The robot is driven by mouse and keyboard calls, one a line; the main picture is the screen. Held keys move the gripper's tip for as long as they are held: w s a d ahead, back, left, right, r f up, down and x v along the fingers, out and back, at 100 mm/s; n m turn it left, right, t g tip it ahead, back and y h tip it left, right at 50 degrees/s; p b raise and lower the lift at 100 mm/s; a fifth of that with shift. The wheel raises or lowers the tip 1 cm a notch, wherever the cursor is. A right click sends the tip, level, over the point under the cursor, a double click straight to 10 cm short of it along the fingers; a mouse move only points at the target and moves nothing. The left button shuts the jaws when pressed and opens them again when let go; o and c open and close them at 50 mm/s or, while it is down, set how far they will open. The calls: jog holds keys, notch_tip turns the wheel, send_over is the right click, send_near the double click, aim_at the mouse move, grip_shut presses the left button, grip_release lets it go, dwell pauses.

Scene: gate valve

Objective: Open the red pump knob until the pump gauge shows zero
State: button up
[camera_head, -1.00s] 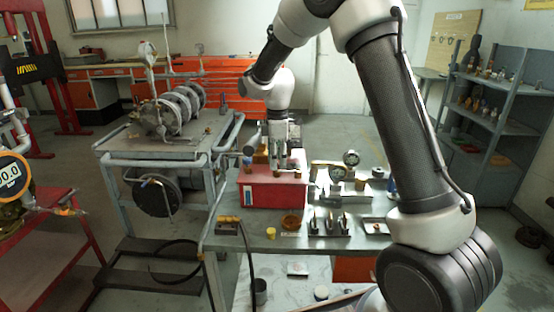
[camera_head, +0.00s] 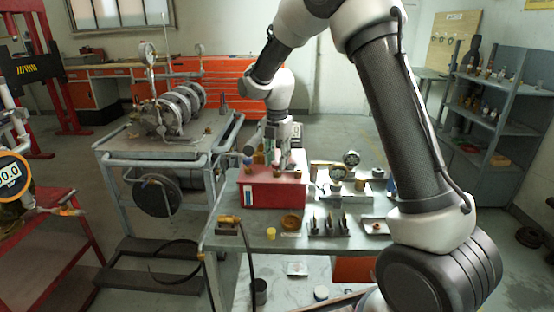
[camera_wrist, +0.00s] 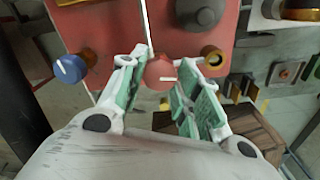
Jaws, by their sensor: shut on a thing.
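The red pump knob (camera_wrist: 160,75), with a pale mark on its top, sits on the red box between my fingers in the wrist view. My gripper (camera_wrist: 158,82) is shut on it, with one green-padded finger on each side. In the head view my gripper (camera_head: 280,163) points down at the top of the red box (camera_head: 272,195); the knob is mostly hidden there. A round orange-rimmed gauge (camera_head: 12,172) is cut off by the left edge. Its visible digits read "0.0" or "00.0"; any leading digit is out of view. I cannot tell whether it is the pump gauge.
A blue knob (camera_wrist: 72,67) lies left of my fingers, a dark grey knob (camera_wrist: 202,12) above and a brass fitting (camera_wrist: 213,57) close at right. The grey table (camera_head: 270,240) holds small parts.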

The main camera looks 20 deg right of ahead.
aim_at(277, 161)
jog(key=shift+n, duration=1.9)
jog(key=o, duration=1)
notch_tip(277, 161, up, 12)
